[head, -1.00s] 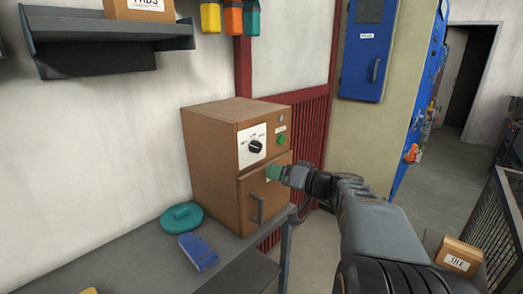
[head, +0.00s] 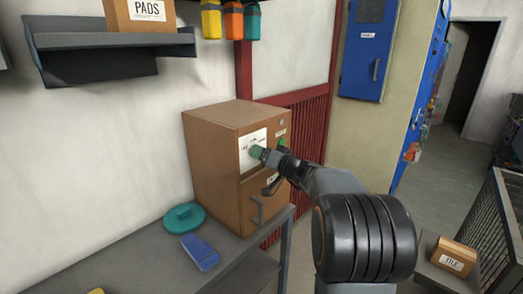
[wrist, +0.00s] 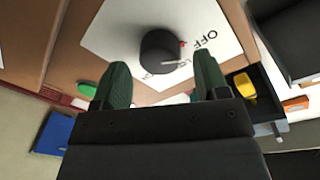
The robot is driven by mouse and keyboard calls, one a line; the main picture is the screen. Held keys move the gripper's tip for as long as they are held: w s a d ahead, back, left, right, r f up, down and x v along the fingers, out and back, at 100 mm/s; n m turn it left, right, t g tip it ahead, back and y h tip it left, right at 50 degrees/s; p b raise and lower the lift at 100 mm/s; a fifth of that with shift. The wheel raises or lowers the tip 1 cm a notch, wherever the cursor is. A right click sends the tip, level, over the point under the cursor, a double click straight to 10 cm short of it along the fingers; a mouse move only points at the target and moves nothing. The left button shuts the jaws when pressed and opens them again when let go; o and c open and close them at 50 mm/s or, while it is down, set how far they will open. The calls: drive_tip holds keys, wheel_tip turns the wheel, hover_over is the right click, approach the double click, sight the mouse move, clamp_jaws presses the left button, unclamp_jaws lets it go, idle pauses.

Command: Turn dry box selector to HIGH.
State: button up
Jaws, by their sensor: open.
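The dry box (head: 215,165) is a brown cabinet on the grey bench, with a door and handle low on its front. Its selector, a black round knob (wrist: 160,52) on a white plate (wrist: 105,32), shows in the wrist view. A red mark is at the knob's right side. "OFF" reads to the right of the knob; other lettering below it is partly hidden. My gripper (wrist: 158,85) is open, its green fingers pointing at the knob from below in that view, apart from it. In the head view my gripper (head: 256,152) covers the knob.
A green button (head: 282,143) is right of the plate. A teal round lid (head: 184,217) and a blue object (head: 200,252) lie on the bench (head: 150,262). A shelf (head: 110,42) with a PADS box (head: 145,12) hangs above. A TILE box (head: 455,256) stands at right.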

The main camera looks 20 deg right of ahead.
drive_tip(key=shift+w+a, duration=0.25)
drive_tip(key=shift+w, duration=0.35)
drive_tip(key=c, duration=0.9)
